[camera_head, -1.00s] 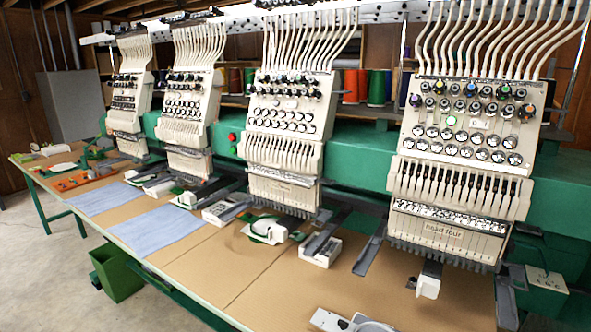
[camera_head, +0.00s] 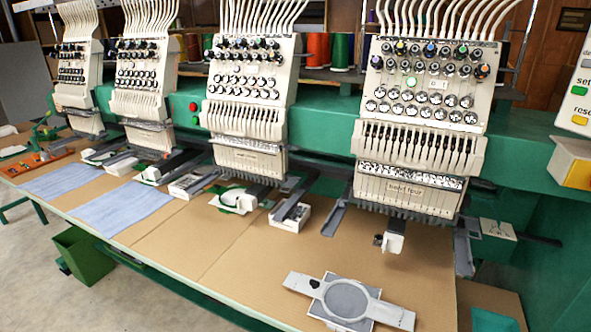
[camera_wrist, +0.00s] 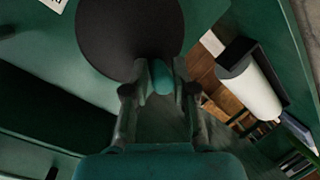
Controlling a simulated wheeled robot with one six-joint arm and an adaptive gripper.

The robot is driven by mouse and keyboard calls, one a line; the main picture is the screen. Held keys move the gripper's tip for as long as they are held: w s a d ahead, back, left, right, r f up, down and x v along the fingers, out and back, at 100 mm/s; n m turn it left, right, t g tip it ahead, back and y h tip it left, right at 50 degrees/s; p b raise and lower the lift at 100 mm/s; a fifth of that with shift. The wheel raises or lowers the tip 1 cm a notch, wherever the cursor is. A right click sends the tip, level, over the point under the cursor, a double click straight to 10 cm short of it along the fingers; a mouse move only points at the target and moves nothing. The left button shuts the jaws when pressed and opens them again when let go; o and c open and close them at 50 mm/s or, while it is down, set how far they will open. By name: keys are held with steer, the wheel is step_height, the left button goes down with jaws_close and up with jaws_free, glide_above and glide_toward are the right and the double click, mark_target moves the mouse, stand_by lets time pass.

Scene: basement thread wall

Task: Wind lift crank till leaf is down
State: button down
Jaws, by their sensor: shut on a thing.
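In the wrist view my gripper (camera_wrist: 162,84) is shut on a small rounded green grip (camera_wrist: 162,76). The grip sits at the lower edge of a dark round disc (camera_wrist: 128,35), which looks like part of the lift crank. The gripper hides much of the grip's sides. In the head view neither my gripper nor the crank shows. The tan table top (camera_head: 235,240) runs level along the front of the machine. I cannot tell which part is the leaf.
The embroidery machine's heads, the nearest labelled head four (camera_head: 412,190), hang over the table. A hoop on a grey pad (camera_head: 350,300) lies at the front. A control box (camera_head: 580,95) stands at the right edge. A green bin (camera_head: 82,255) is on the floor, with bare concrete around it.

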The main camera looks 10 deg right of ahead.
steer(key=shift+s+d+f, duration=0.15)
steer(key=shift+d+f, duration=0.35)
steer(key=shift+f, duration=0.35)
steer(key=shift+s+d+f, duration=0.1)
steer(key=shift+d+f, duration=0.4)
steer(key=shift+f, duration=0.35)
steer(key=shift+r, duration=0.1)
steer(key=c, duration=1)
jaws_free()
steer(key=shift+d, duration=0.1)
steer(key=shift+c, duration=0.2)
steer(key=shift+a, duration=0.3)
steer(key=shift+w+a, duration=0.25)
steer(key=shift+a, duration=0.5)
jaws_close()
steer(key=shift+a, duration=0.1)
